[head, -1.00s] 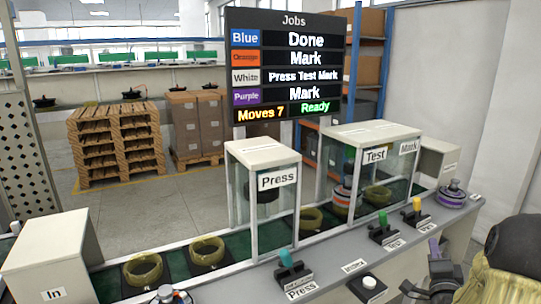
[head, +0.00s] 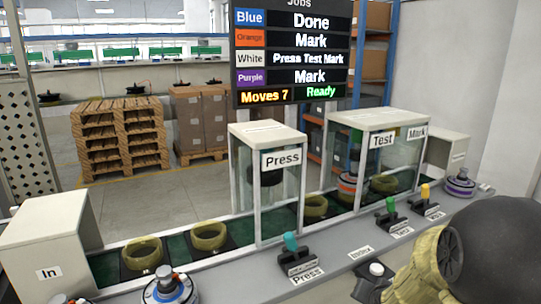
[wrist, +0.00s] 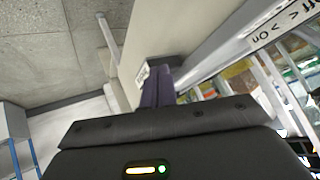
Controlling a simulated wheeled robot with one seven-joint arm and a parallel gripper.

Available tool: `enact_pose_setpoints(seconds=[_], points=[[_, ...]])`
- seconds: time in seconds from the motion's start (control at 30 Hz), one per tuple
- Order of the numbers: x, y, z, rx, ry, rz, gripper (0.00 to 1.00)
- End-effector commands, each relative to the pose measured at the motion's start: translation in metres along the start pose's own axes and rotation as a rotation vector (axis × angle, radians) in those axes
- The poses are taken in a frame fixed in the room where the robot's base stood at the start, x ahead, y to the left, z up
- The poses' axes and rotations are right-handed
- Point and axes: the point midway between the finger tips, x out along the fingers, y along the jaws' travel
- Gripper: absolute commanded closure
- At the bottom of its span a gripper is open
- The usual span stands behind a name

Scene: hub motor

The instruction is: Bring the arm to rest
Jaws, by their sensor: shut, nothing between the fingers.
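My arm fills the lower right of the head view, with a dark rounded joint (head: 500,250) and a tan link (head: 420,275) in front of the console. My gripper's fingers do not show clearly in the head view. In the wrist view my gripper (wrist: 156,85) is shut and empty, its dark fingers together beyond the black gripper body. A pale surface and a white label lie beyond the fingertips; how far away they are I cannot tell.
The console carries a teal Press lever (head: 292,243), green Test lever (head: 391,205), yellow Mark lever (head: 426,191) and white button (head: 376,268). A purple-ringed motor (head: 460,183) stands at right, a blue-ringed one (head: 170,287) at front left. The board (head: 292,55) reads Ready, Moves 7.

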Motion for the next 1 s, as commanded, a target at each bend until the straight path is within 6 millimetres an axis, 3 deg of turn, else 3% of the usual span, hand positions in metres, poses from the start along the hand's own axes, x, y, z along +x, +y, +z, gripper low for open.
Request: enact_pose_setpoints(seconds=[0.03, 0.2, 0.6, 0.73, 1.0], points=[[-0.003, -0.003, 0.021, -0.060, -0.059, 0.013, 1.00], [-0.024, -0.008, 0.078, -0.242, -0.257, 0.047, 1.00], [-0.066, -0.007, 0.151, -0.488, -0.534, 0.042, 1.00], [-0.079, -0.004, 0.166, -0.543, -0.604, 0.034, 1.00], [-0.101, -0.013, 0.141, -0.535, -0.596, 0.037, 1.00]])
